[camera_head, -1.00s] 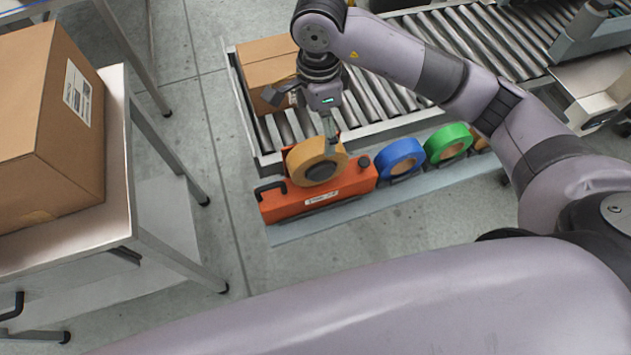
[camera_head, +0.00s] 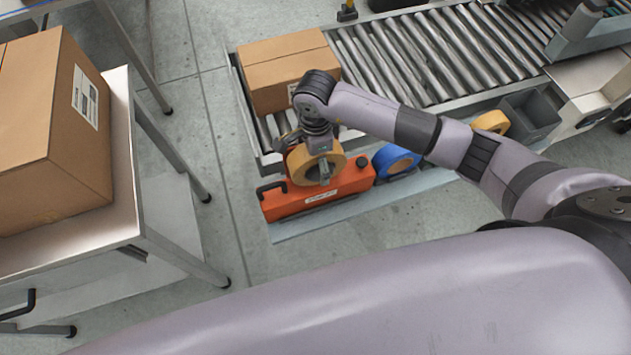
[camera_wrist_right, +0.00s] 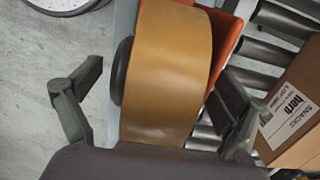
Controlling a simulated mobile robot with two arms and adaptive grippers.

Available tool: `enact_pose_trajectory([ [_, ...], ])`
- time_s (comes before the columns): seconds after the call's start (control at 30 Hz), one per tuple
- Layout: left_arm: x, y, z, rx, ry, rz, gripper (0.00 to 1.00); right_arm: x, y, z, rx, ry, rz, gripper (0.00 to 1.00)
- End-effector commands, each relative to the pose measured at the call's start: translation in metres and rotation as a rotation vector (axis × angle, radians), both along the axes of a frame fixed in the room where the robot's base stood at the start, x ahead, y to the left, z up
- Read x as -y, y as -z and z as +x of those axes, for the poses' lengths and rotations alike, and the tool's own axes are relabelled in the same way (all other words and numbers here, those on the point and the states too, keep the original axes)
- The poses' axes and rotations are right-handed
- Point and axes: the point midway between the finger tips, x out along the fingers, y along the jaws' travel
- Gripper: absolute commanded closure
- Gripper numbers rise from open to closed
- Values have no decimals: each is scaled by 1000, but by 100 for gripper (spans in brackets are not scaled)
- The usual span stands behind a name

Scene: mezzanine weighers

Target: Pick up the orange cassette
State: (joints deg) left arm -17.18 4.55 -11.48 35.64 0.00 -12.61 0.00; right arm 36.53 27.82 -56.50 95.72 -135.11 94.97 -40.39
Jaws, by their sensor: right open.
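The orange cassette (camera_head: 335,196) sits on a narrow grey ledge along the near side of the roller conveyor. It has a black handle at its left end, a white label and a large tan tape roll (camera_head: 300,167) on it. My right gripper (camera_head: 312,163) is down at the roll from above. In the right wrist view the fingers (camera_wrist_right: 155,105) are open, one on each side of the tan roll (camera_wrist_right: 165,75), with gaps showing. Only a strip of the orange body (camera_wrist_right: 228,50) shows there. My left gripper is not in view.
A cardboard box (camera_head: 285,75) lies on the conveyor (camera_head: 400,60) just behind. A table (camera_head: 125,170) with a big box (camera_head: 50,130) stands left. A grey bin (camera_head: 530,115) is at right.

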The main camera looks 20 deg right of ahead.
Motion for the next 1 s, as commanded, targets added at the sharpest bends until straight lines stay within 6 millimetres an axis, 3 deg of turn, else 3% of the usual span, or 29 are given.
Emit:
enact_pose_trajectory([
  [0.17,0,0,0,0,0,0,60,0,0,0,0,0,0,7],
  [1.0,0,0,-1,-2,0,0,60,0,0,0,-1,1,0,62],
])
